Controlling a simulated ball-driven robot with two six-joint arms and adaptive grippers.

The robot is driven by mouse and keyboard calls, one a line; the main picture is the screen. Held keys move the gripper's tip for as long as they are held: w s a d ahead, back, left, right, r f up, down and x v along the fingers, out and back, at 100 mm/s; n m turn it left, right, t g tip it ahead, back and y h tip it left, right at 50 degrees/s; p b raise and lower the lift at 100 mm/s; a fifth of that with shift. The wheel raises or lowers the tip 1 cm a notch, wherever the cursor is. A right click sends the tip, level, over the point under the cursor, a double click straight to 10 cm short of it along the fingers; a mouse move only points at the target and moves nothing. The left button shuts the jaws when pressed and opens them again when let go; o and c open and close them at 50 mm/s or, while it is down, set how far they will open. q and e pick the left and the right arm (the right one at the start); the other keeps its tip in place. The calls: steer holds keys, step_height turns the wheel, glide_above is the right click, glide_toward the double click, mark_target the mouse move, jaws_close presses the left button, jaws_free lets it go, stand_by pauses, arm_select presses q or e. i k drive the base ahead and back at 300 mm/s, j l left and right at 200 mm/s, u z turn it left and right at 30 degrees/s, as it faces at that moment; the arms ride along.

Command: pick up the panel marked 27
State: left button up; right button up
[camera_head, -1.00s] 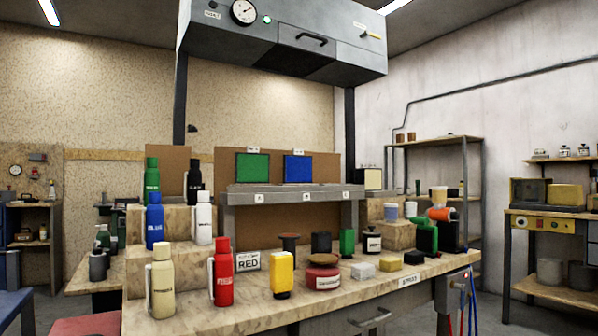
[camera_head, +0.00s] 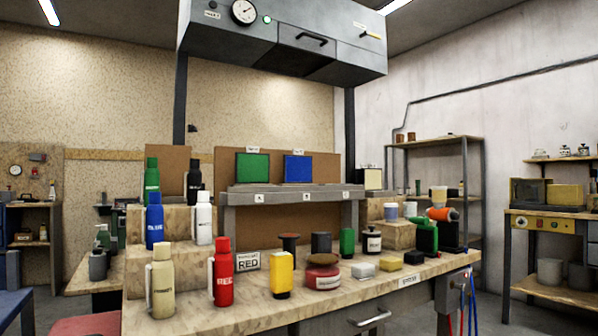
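A green square panel (camera_head: 253,167) and a blue square panel (camera_head: 298,169) stand upright side by side on a raised grey shelf (camera_head: 290,188) at the back of the workbench. Small white tags sit above them, too small to read. Neither of my grippers is in view.
A grey hood (camera_head: 285,40) with a gauge hangs above. Bare bench top shows along the front edge.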

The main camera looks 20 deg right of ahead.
mark_target(297, 167)
steer(key=l+u, duration=0.2)
steer(key=u, duration=0.2)
steer(key=i+l+u, duration=0.1)
steer(key=u, duration=0.3)
steer(key=l+u, duration=0.55)
steer(key=u, duration=0.2)
